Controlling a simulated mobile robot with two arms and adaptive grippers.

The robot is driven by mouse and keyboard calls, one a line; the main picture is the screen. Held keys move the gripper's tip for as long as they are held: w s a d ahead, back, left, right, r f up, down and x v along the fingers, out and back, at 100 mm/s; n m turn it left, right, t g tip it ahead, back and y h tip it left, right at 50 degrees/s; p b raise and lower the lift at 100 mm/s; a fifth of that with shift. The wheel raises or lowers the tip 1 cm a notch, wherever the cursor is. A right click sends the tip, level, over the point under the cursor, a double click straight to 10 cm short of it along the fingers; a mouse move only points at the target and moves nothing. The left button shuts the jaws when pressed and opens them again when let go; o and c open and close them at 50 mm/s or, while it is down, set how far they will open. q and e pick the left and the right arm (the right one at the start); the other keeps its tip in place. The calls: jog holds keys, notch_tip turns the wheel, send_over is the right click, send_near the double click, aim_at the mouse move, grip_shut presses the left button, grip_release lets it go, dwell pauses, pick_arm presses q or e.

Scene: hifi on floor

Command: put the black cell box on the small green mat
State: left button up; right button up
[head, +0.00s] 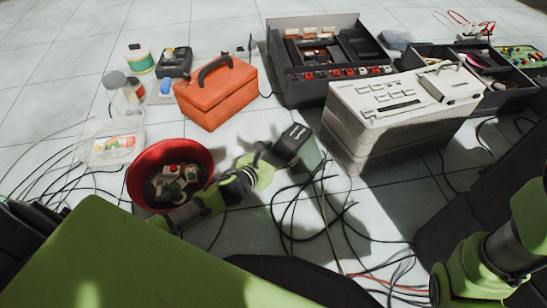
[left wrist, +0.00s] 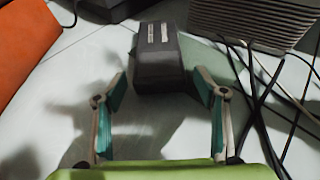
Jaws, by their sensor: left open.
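The black cell box (head: 293,140) is a dark block with a white label on its top, near the middle of the head view. It also shows in the left wrist view (left wrist: 160,58), ahead of and between the fingers. My left gripper (head: 275,157) is open beside the box; its two teal-padded fingers stand apart in the wrist view (left wrist: 160,85), not closed on it. The small green mat (head: 313,158) shows grey-green in shade right of the box, and in the wrist view (left wrist: 236,78). The box hides part of it; whether the box rests on it is unclear.
A red bowl (head: 143,180) of small parts stands left of the gripper. An orange toolbox (head: 215,95) lies behind. A pale hifi unit (head: 385,115) stands close on the right. Loose black cables (head: 300,215) run over the floor in front of the mat.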

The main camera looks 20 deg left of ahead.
pick_arm(q)
jog(key=p+v, duration=0.6)
jog(key=v, duration=0.5)
jog(key=shift+r, duration=0.1)
jog(key=shift+s+r, duration=0.1)
jog(key=shift+s, duration=0.35)
